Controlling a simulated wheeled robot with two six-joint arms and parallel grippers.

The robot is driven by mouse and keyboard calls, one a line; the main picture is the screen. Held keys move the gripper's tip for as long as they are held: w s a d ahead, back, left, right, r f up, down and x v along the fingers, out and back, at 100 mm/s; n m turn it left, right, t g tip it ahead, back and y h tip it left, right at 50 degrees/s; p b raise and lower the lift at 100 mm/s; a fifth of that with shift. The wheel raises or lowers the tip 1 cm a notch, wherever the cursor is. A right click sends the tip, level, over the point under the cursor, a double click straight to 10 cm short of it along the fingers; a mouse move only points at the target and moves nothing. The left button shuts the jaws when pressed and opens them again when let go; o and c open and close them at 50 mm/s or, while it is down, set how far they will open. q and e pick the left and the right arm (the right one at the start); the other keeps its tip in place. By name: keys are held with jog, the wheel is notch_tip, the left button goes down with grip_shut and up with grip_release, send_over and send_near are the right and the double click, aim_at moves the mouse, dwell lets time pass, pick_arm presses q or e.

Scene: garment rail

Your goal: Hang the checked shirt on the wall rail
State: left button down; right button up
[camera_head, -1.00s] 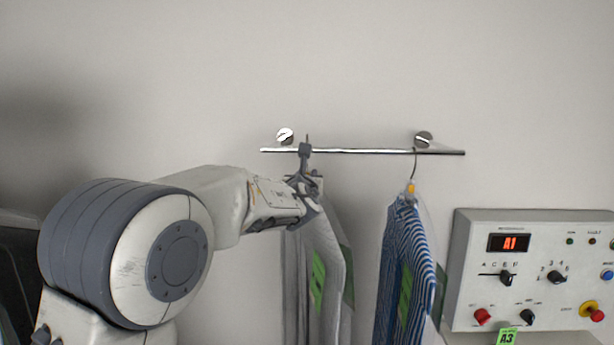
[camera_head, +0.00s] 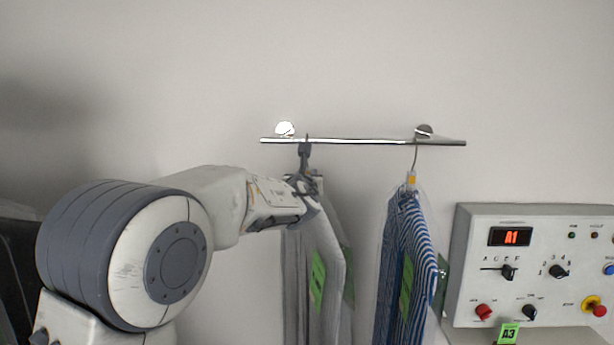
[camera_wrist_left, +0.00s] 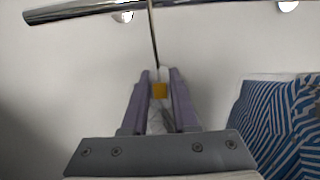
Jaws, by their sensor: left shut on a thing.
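My left gripper (camera_head: 304,158) is shut on the hanger of a pale grey garment (camera_head: 327,265), taken as the checked shirt; no check pattern can be made out. The garment hangs below the gripper, with a green tag on it. In the left wrist view, the fingers (camera_wrist_left: 160,82) are on both sides of the hanger's orange collar (camera_wrist_left: 159,90). The hook wire (camera_wrist_left: 153,35) runs up across the wall rail (camera_wrist_left: 90,10), its top cut off.
A blue-and-white striped shirt (camera_head: 412,240) hangs from the rail at the right, with a gap between it and the held garment. A control panel (camera_head: 535,265) stands further right. Two round mounts, left (camera_head: 285,129) and right (camera_head: 423,131), fix the rail to the wall.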

pick_arm(q)
jog(key=shift+f, duration=0.1)
jog(key=c, duration=0.6)
grip_release()
jog(key=shift+f, duration=0.1)
jog(key=shift+s+f+b, duration=0.1)
jog(key=shift+s+b, duration=0.4)
jog(key=s+b, duration=0.4)
jog(key=s, duration=0.5)
jog(key=shift+s+r, duration=0.2)
jog(key=shift+s, duration=0.05)
